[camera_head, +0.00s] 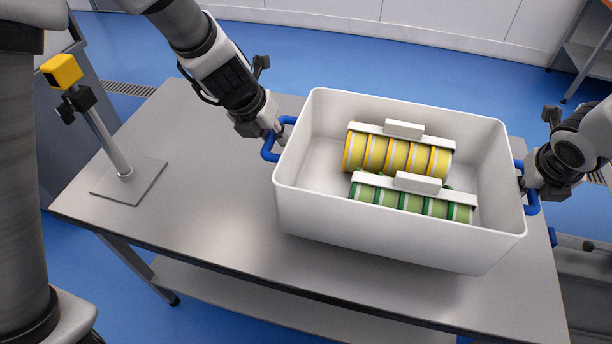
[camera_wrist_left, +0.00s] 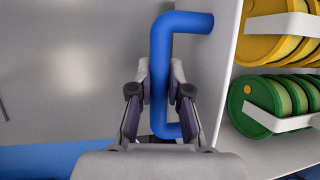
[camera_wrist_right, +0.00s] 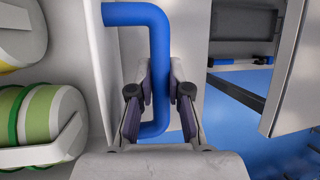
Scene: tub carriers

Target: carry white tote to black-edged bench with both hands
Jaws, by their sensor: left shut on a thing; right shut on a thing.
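The white tote (camera_head: 400,249) is at the middle right of the head view, over a grey metal table. It has a blue handle at each end. Inside lie a yellow banded roll set (camera_head: 397,156) and a green banded roll set (camera_head: 411,199), each with a white holder. My left gripper (camera_head: 277,137) is shut on the left blue handle, which also shows in the left wrist view (camera_wrist_left: 160,60). My right gripper (camera_head: 527,185) is shut on the right blue handle, which shows in the right wrist view (camera_wrist_right: 158,60). Whether the tote's bottom touches the table is hard to tell.
The grey table (camera_head: 190,218) has bare room left of the tote and a lower shelf (camera_head: 250,299). A post with a yellow head (camera_head: 62,71) stands on a plate at its left end. Blue floor surrounds it; white cabinets (camera_head: 420,22) line the back. A rack stands at upper right.

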